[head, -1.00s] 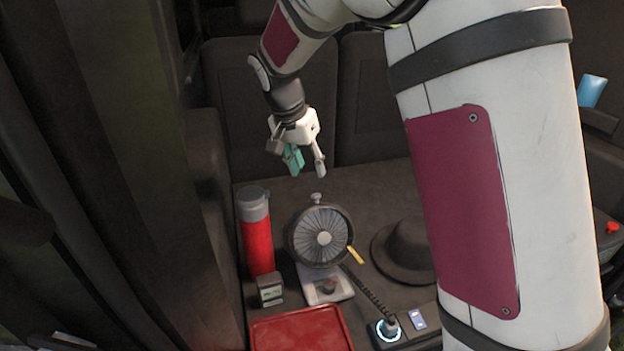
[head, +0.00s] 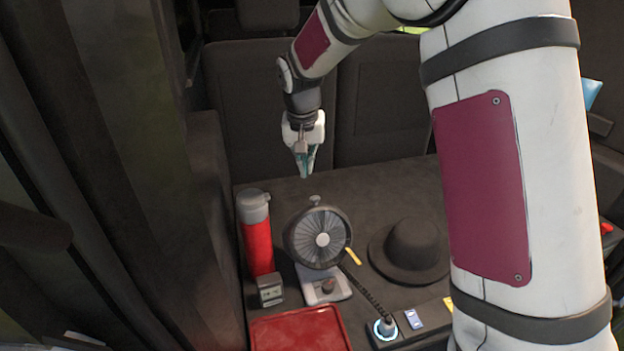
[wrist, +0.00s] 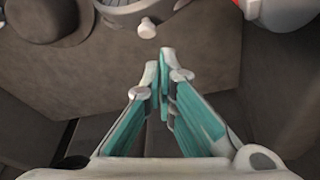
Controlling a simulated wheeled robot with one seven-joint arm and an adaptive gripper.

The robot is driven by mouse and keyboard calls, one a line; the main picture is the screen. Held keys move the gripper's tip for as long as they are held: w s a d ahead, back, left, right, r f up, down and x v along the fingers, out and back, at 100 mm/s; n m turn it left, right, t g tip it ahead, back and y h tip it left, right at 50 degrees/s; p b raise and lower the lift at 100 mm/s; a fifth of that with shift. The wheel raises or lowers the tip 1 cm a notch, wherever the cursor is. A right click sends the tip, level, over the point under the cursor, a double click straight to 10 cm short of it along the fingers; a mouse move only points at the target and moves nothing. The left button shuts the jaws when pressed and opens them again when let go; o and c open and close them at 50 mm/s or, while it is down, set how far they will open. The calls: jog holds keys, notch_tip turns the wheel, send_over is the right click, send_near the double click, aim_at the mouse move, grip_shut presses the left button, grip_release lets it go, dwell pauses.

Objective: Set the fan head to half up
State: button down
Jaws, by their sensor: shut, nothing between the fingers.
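The fan (head: 319,238) stands on the dark flat surface with its round grille tilted upward on a light base (head: 325,287). A small pale knob (head: 315,199) sticks up behind the top of the fan head. In the wrist view the knob (wrist: 147,28) shows just beyond the fingertips, below the rim of the fan head (wrist: 135,8). My gripper (head: 304,174) is above and behind the fan, pointing down, shut and empty. In the wrist view its fingertips (wrist: 165,62) are together, apart from the knob.
A red flask (head: 257,240) stands left of the fan, with a small grey box (head: 270,290) before it. A dark hat (head: 408,252) lies at right. Seat backs (head: 380,110) rise behind.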

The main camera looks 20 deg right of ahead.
jog(key=w+d+f+n+t+y+p, duration=0.1)
jog(key=w+d+f+n+y+p, duration=0.1)
jog(key=f+n, duration=0.3)
jog(key=shift+w+d+f+t+p, duration=0.25)
jog(key=shift+w+f+p, duration=0.35)
jog(key=shift+f, duration=1.35)
jog(key=shift+s, duration=0.1)
